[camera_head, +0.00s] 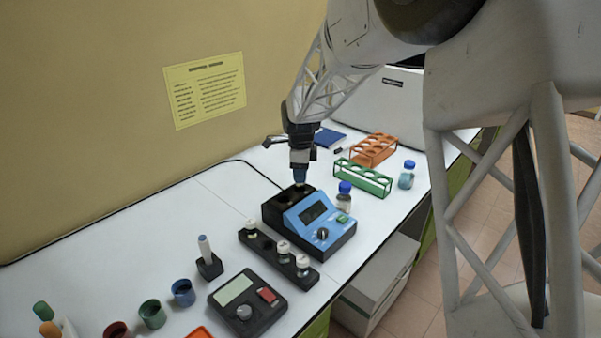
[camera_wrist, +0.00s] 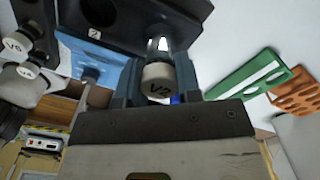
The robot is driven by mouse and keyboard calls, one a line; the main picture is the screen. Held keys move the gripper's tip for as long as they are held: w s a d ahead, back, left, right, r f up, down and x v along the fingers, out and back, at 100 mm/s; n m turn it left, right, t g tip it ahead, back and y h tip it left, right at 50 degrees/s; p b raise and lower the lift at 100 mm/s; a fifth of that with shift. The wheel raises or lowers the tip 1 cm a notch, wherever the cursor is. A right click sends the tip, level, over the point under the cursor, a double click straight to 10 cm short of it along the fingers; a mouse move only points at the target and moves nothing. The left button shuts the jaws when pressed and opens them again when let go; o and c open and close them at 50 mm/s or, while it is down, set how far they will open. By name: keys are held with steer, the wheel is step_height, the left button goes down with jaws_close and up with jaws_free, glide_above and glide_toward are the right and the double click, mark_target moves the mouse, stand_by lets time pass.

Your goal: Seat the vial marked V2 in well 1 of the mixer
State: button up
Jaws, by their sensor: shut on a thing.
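My gripper (camera_head: 300,182) points down over the black well block of the mixer (camera_head: 325,226), which has a blue front panel. In the wrist view my gripper (camera_wrist: 158,88) is shut on the vial V2 (camera_wrist: 158,82), whose white cap marked V2 faces the camera. The vial's clear glass reaches toward the black well block (camera_wrist: 125,38). A mark that looks like 2 shows beside an open, empty-looking well (camera_wrist: 97,10). The well beneath the vial is hidden, and I cannot tell whether the vial's lower end is inside it.
A black rack (camera_head: 279,255) with several white-capped vials stands in front of the mixer. A blue-capped bottle (camera_head: 344,197) stands close to the mixer's right. Green (camera_head: 362,178) and orange (camera_head: 373,150) racks lie behind right.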

steer(key=shift+f, duration=1.15)
stand_by(1.1)
steer(key=o, duration=1.3)
steer(key=shift+r, duration=0.15)
steer(key=shift+r, duration=3.35)
